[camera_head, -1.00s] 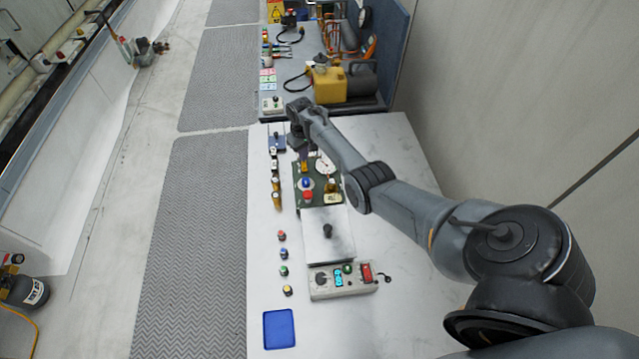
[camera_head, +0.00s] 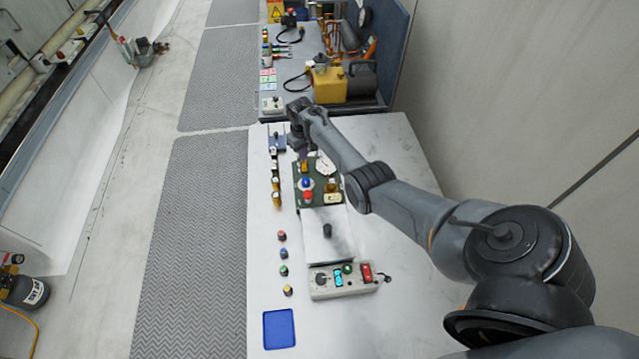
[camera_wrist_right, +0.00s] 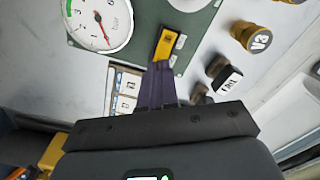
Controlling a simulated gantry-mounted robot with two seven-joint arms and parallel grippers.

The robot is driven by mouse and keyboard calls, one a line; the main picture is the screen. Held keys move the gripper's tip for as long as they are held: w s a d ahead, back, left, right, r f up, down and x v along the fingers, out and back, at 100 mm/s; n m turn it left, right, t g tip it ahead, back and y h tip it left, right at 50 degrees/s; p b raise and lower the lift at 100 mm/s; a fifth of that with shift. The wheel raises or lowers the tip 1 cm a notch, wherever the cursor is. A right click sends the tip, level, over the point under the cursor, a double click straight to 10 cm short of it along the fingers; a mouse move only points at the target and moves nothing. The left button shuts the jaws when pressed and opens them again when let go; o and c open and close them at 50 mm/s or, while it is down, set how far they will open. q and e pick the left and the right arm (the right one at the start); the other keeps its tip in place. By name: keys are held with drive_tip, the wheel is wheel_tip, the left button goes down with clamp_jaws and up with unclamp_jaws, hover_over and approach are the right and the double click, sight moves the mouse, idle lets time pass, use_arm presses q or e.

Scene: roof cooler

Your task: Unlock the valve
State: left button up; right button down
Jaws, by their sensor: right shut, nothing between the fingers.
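A green valve panel (camera_head: 311,187) lies on the white table. It carries a round gauge (camera_head: 326,167), a blue part (camera_head: 306,183), a red part (camera_head: 308,196) and a yellow handle-like piece (camera_head: 305,167). In the right wrist view the yellow piece (camera_wrist_right: 167,43) sits straight beyond my fingertips, with the gauge (camera_wrist_right: 100,22) to its left. My right gripper (camera_wrist_right: 158,66) is shut and empty, its purple fingers together at the near end of the yellow piece; I cannot tell whether they touch it. My left gripper is not in view.
A brass-coloured knob tagged V3 (camera_wrist_right: 257,35) and a black-and-white tagged part (camera_wrist_right: 227,79) stand right of the panel in the wrist view. A control box (camera_head: 342,281), several small coloured buttons and a blue tray (camera_head: 279,329) lie nearer. The table's right side is clear.

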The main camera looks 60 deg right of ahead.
drive_tip(key=shift+f, duration=0.35)
idle(0.3)
drive_tip(key=shift+f+b, duration=0.65)
drive_tip(key=shift+b, duration=0.1)
drive_tip(key=shift+r, duration=0.15)
wheel_tip(320, 180, up, 2)
drive_tip(key=p, duration=0.2)
drive_tip(key=shift+r+p, duration=0.1)
drive_tip(key=shift+p, duration=0.25)
wheel_tip(320, 180, up, 4)
drive_tip(key=p, duration=0.5)
drive_tip(key=shift+r, duration=0.25)
